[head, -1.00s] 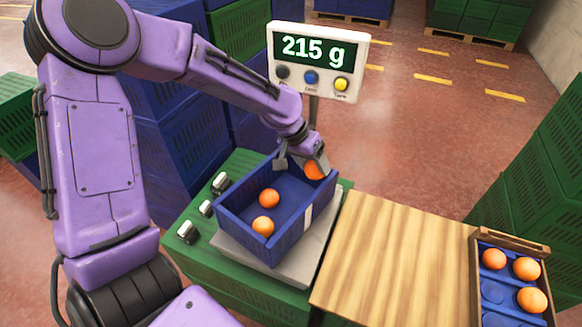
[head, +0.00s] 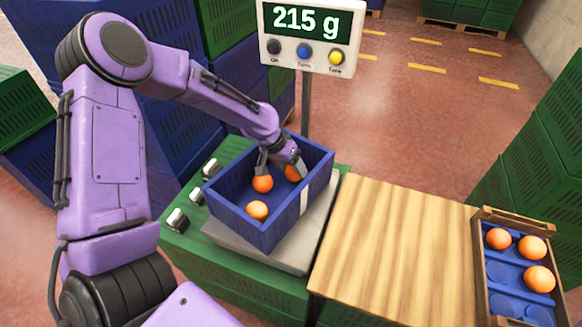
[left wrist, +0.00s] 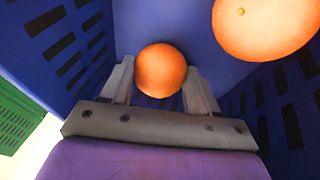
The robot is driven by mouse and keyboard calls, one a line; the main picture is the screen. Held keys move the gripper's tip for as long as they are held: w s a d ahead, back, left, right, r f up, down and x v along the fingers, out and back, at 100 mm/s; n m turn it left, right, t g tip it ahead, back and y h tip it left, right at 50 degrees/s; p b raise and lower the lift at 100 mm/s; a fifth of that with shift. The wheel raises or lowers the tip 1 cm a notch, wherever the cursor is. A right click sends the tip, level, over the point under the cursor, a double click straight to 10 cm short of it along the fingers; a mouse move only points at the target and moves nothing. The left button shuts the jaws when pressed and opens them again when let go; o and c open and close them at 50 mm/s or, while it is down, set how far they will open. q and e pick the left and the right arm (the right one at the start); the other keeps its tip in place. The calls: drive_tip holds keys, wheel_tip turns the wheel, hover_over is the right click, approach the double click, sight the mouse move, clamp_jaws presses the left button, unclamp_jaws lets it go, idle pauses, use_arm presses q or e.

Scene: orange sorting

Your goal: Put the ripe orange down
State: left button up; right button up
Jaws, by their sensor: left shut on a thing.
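My left gripper (head: 282,169) is inside the blue crate (head: 236,228), toward its far right part. It is shut on an orange (head: 293,173), partly hidden by a finger in the head view. In the left wrist view this orange (left wrist: 161,70) sits between the two fingers. I cannot tell whether it touches the crate floor. Two more oranges lie in the crate, one (head: 262,184) close to the gripper's left finger and one (head: 257,210) nearer the front. Another orange (left wrist: 265,28) shows large in the left wrist view. My right gripper is not in view.
The crate stands on a grey scale plate (head: 258,256); its display (head: 306,20) reads 215 g. A bare wooden table (head: 385,245) is to the right. A tray (head: 503,273) there holds three oranges and has empty blue hollows. Green and blue crates are stacked around.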

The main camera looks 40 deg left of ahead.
use_arm(q)
drive_tip(key=shift+f, duration=0.1)
drive_tip(key=o, duration=1.1)
drive_tip(key=shift+p+v, duration=1.3)
drive_tip(key=shift+v, duration=4.8)
